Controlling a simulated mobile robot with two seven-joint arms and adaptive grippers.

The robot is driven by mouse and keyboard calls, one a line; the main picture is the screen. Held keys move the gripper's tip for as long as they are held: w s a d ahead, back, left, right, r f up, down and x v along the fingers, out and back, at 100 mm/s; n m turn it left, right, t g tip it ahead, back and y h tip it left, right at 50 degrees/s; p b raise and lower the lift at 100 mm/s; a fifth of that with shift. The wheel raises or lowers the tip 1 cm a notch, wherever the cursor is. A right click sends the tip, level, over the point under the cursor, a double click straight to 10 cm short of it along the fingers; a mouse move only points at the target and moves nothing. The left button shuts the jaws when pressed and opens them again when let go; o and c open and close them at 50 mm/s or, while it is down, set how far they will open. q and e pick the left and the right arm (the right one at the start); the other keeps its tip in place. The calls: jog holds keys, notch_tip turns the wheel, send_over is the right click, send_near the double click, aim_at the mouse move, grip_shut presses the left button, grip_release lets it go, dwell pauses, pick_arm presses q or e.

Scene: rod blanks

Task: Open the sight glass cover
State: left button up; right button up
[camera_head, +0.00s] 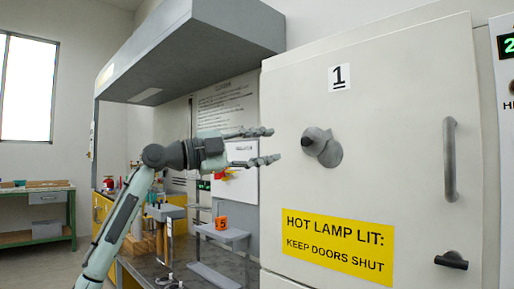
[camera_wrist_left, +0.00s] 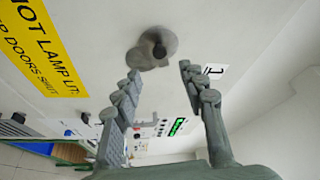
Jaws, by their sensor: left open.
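The sight glass cover (camera_head: 322,148) is a grey round piece with a dark-tipped knob, on the white cabinet door below a label "1". It lies flat against the door, as far as I can see. It also shows in the left wrist view (camera_wrist_left: 152,50), just beyond the fingertips. My left gripper (camera_head: 275,145) is open and empty, just left of the knob, its fingers pointing at it with a gap between. In the left wrist view the two fingers (camera_wrist_left: 161,72) are spread apart below the cover. My right gripper is in neither view.
The white door (camera_head: 400,110) has a grey vertical handle (camera_head: 450,160), a dark latch (camera_head: 452,260) and a yellow warning sign (camera_head: 337,240). A grey hood (camera_head: 200,50) overhangs a bench at left. An orange block (camera_head: 221,223) sits on a small stand.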

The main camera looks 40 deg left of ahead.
pick_arm(q)
jog(key=shift+v, duration=1.1)
